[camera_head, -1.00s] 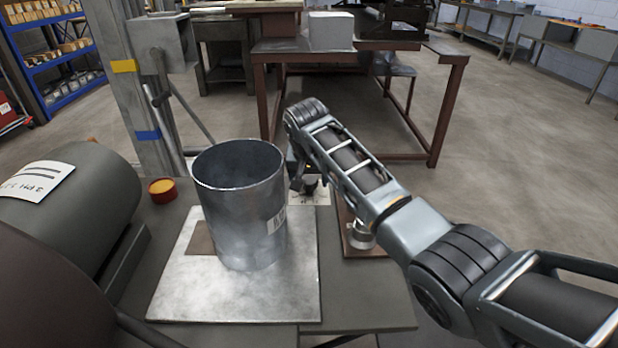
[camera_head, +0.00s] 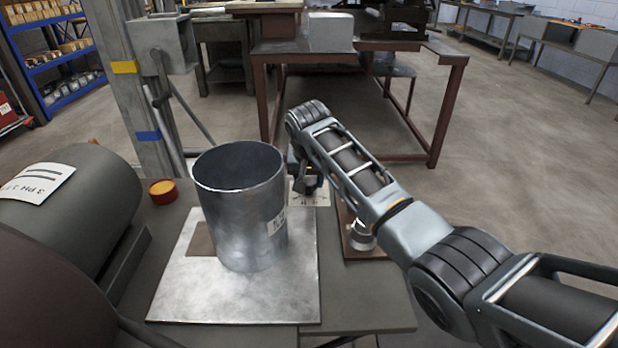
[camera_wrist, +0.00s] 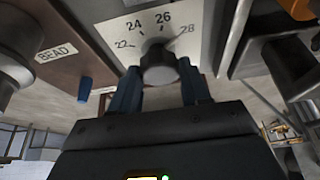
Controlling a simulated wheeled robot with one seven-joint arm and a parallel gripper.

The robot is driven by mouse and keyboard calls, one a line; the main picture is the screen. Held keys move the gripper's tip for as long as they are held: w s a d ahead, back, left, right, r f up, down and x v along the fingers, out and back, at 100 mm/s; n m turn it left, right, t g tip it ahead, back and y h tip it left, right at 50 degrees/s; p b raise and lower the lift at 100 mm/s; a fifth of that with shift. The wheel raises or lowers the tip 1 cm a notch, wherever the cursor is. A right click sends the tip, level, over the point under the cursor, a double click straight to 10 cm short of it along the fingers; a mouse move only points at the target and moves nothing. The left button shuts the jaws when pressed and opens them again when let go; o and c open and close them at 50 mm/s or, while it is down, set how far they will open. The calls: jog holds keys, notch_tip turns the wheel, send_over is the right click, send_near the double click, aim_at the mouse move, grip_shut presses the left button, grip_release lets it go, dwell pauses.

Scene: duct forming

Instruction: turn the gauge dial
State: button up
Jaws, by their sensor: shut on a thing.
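The gauge dial is a dark round knob (camera_wrist: 159,66) in front of a pale scale plate (camera_wrist: 140,28) marked 22, 24, 26 and 28 in the wrist view. My gripper (camera_wrist: 159,84) has its two blue-grey fingers on either side of the knob and is shut on it. In the head view the pale scale plate (camera_head: 312,194) shows just right of the metal cylinder, with my gripper (camera_head: 306,188) at it. The knob itself is hidden there by my gripper and wrist.
An upright sheet-metal cylinder (camera_head: 240,205) stands on a metal plate (camera_head: 185,290) left of my gripper. A red tin (camera_head: 162,191) and a big grey motor (camera_head: 85,205) are farther left.

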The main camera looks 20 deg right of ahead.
jog(key=n+y+p, duration=0.1)
jog(key=n+p, duration=0.1)
jog(key=n, duration=0.1)
jog(key=shift+d+r, duration=0.15)
jog(key=shift+n+y+p, duration=0.4)
jog(key=shift+n+y, duration=0.5)
jog(key=shift+n, duration=1.2)
jog(key=o, duration=1)
jog(key=shift+v, duration=3.8)
jog(key=shift+d+p, duration=0.1)
jog(key=shift+p, duration=0.25)
